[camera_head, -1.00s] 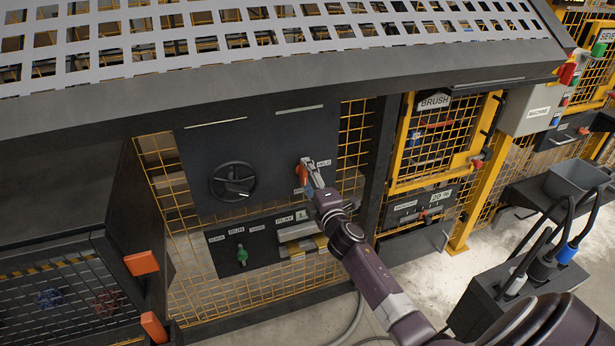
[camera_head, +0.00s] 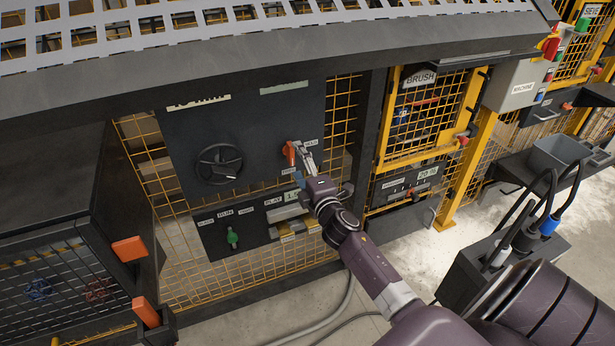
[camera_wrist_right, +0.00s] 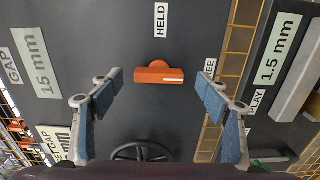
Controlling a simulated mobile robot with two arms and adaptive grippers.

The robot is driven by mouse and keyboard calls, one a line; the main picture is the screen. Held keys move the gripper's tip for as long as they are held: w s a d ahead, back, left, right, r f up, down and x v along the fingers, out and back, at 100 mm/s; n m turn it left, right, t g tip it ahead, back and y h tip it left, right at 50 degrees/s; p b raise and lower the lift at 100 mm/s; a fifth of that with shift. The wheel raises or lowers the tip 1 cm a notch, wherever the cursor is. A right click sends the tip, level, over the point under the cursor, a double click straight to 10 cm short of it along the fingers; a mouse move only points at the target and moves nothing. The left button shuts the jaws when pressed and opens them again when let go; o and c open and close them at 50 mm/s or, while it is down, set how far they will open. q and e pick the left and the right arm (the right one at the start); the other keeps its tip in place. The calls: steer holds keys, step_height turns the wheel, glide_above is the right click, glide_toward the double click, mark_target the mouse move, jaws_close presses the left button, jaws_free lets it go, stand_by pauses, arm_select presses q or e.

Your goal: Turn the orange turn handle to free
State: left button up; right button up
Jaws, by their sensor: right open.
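The orange turn handle (camera_head: 290,153) is on the dark upright panel, right of a black handwheel (camera_head: 219,163). In the right wrist view the handle (camera_wrist_right: 159,76) lies lengthwise across the picture, with a white line on its right half, the end towards the FREE label (camera_wrist_right: 209,70). The HELD label (camera_wrist_right: 161,20) is above it there. My right gripper (camera_head: 300,164) is in front of the handle. Its two blue-padded fingers are open, one on each side of the handle, with a visible gap at both ends. My left gripper is not in view.
Below the panel is a strip with a green handle (camera_head: 232,237). An overhanging grey perforated guard (camera_head: 180,40) crosses above. Yellow mesh surrounds the panel. A dark post (camera_head: 362,130) stands to the right, and orange-tipped parts (camera_head: 130,249) are at lower left.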

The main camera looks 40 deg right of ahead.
steer(key=v, duration=0.9)
steer(key=shift+w, duration=0.1)
steer(key=s+a+f+m+g+y, duration=0.1)
steer(key=s+a+f+m+g, duration=0.3)
steer(key=f, duration=0.9)
steer(key=s+a+f+m+g, duration=0.1)
steer(key=s+a+f+g, duration=0.1)
steer(key=s+f, duration=0.8)
steer(key=s+a+f+m+g+y, duration=0.1)
steer(key=s+a+f+m+g, duration=0.15)
steer(key=f, duration=1.35)
steer(key=s+a+f+m+g, duration=0.1)
steer(key=s+f, duration=0.4)
steer(key=s, duration=0.5)
steer(key=s+a+f+m+g+y, duration=0.1)
steer(key=s+a+f+g, duration=0.3)
steer(key=s, duration=0.7)
steer(key=s+a+f+m+g+y, duration=0.1)
steer(key=s+a+f+m+g, duration=0.2)
steer(key=s+f, duration=0.4)
steer(key=s, duration=0.4)
steer(key=shift+s+a+f+p, duration=0.25)
steer(key=shift+f+p, duration=0.1)
